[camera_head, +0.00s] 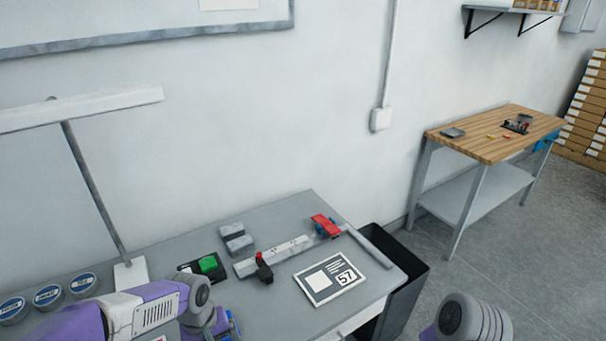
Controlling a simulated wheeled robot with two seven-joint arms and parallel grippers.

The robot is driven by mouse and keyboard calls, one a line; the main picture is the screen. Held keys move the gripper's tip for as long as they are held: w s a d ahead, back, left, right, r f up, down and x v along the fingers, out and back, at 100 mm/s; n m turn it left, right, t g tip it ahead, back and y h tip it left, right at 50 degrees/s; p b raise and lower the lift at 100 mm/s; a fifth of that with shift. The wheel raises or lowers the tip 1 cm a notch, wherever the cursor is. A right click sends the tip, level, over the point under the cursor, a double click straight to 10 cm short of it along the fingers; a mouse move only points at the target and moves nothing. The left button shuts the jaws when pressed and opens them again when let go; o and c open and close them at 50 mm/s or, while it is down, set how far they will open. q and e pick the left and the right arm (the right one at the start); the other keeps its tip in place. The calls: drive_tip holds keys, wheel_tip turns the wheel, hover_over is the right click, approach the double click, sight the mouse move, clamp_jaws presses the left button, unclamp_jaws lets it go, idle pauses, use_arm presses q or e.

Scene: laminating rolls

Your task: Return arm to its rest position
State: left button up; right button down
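My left arm (150,312), purple and white, comes in from the lower left and reaches over the front of the grey table (345,313). Its wrist end, my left gripper (226,326), shows only in part at the bottom edge, with a bit of blue on it. Its fingers cannot be made out, nor whether it holds anything. Of my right arm (468,318), only a rounded grey and purple link shows at the bottom right, beyond the table. My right gripper is outside the picture.
A black bin (408,280) stands right; a wooden bench (490,145) is beyond.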

use_arm(q)
drive_tip(key=s+d+f+h+b, duration=0.1)
drive_tip(key=s+d+f+b, duration=0.2)
drive_tip(key=f, duration=0.8)
drive_tip(key=s+d+f+m+h+b, duration=0.1)
drive_tip(key=s+d+f+b, duration=0.2)
drive_tip(key=f, duration=0.9)
drive_tip(key=s+d+f+m+h+b, duration=0.1)
drive_tip(key=s+d+f+b, duration=0.2)
drive_tip(key=f, duration=0.9)
drive_tip(key=s+d, duration=0.1)
drive_tip(key=s, duration=0.1)
drive_tip(key=shift+s+t, duration=0.3)
drive_tip(key=shift+s, duration=0.1)
use_arm(e)
wheel_tip(320, 180, down, 9)
